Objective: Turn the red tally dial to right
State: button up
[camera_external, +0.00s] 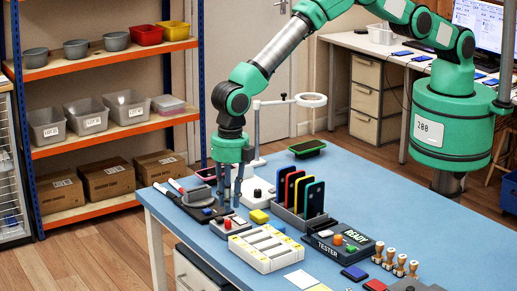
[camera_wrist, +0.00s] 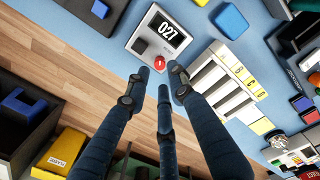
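The tally counter is a small white box with a dark display reading 027 (camera_wrist: 168,31) in the wrist view. Its red dial (camera_wrist: 160,62) sits at the lower edge of the box, just beyond my fingertips. In the external view the counter (camera_external: 238,227) stands near the table's front left edge, its red dial (camera_external: 227,224) on top. My gripper (camera_external: 228,207) points down close above the counter. In the wrist view the fingers of my gripper (camera_wrist: 161,77) are spread apart with nothing between them. I cannot tell whether a finger touches the dial.
A white slotted tray (camera_external: 254,262) lies right of the counter. A black tray with pens (camera_external: 186,205) lies to the left. Upright coloured phones (camera_external: 314,199) stand in a rack farther right. The blue table's back right is mostly clear.

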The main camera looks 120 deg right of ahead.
aim_at(228, 220)
jog(key=shift+w+f, duration=0.1)
jog(key=shift+f, duration=2.65)
grip_shut()
